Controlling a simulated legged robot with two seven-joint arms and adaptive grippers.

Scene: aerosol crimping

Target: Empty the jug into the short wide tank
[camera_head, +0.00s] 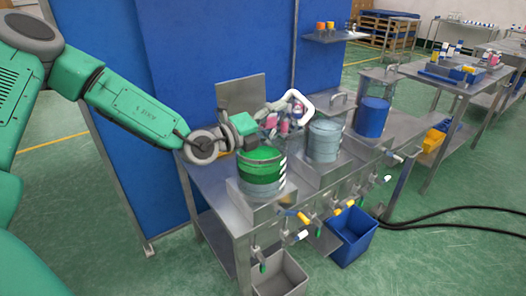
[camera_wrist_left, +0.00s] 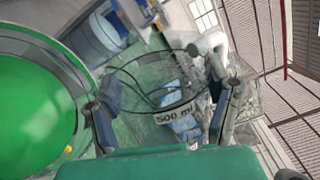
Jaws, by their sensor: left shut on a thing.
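My left gripper (camera_head: 262,128) is shut on the clear jug (camera_wrist_left: 150,90), which is marked 500 ml and has a dark rim. In the left wrist view my left gripper (camera_wrist_left: 163,108) has a finger on each side of the jug. My right gripper is not in view.
A pale grey tank (camera_head: 323,140) and a blue tank (camera_head: 372,117) stand to the right on the stepped steel bench. Taps line its front. A grey bin (camera_head: 280,275) and a blue bin (camera_head: 352,232) sit below. A blue panel (camera_head: 215,50) rises behind.

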